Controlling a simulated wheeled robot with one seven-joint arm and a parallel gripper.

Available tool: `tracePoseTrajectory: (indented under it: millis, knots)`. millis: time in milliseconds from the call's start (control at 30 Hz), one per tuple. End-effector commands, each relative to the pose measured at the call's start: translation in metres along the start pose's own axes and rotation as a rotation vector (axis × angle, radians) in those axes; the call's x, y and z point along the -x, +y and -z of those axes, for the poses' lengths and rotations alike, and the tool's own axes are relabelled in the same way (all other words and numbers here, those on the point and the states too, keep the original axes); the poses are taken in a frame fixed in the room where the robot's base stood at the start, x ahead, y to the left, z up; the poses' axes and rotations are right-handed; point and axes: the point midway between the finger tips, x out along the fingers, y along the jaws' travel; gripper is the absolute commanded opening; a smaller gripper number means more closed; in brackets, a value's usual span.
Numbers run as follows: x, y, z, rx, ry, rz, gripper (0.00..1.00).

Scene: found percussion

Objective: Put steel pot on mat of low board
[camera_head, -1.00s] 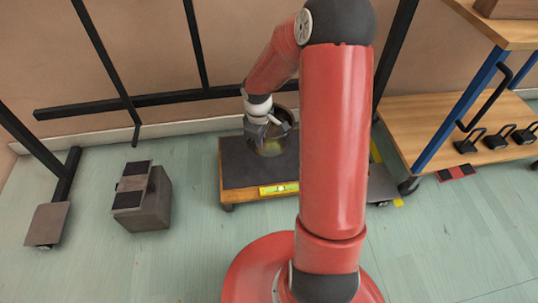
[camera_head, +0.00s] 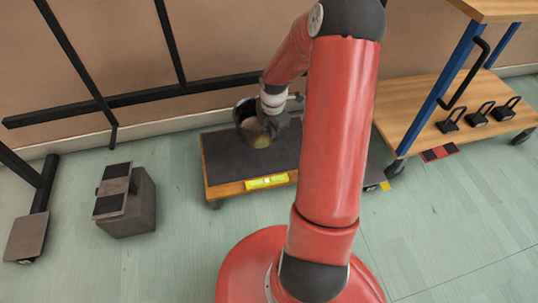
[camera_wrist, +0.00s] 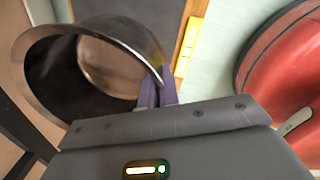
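The steel pot (camera_head: 247,111) is over the dark mat (camera_head: 225,165) of the low board (camera_head: 228,190), toward its back edge. My gripper (camera_head: 272,122) is at the pot's right side. In the wrist view, the shiny pot (camera_wrist: 142,40) has its mouth partly facing the camera. My gripper's fingers (camera_wrist: 157,93) are closed together on its wall near the rim. In the head view, a yellow-green patch shows on the pot's lower side. I cannot tell whether the pot's base touches the mat.
A yellow spirit level (camera_head: 267,182) lies along the board's front edge. A dark grey block (camera_head: 135,215) with black pads stands on the floor at left. A wooden shelf cart (camera_head: 415,105) with several black clips (camera_head: 478,113) stands at right. A black frame (camera_head: 130,104) runs along the wall.

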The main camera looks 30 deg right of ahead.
Motion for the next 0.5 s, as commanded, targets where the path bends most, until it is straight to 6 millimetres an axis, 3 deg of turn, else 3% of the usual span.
tracePoseTrajectory:
  millis: [33, 200, 333, 500]
  knots:
    - [-0.018, -0.001, 0.001, 0.001, 0.002, 0.001, 0.00]
    - [-0.059, -0.003, 0.001, 0.001, 0.001, 0.000, 0.00]
    - [-0.078, -0.004, 0.001, 0.001, -0.001, -0.001, 0.00]
    - [-0.087, -0.004, 0.000, 0.000, -0.001, -0.003, 0.00]
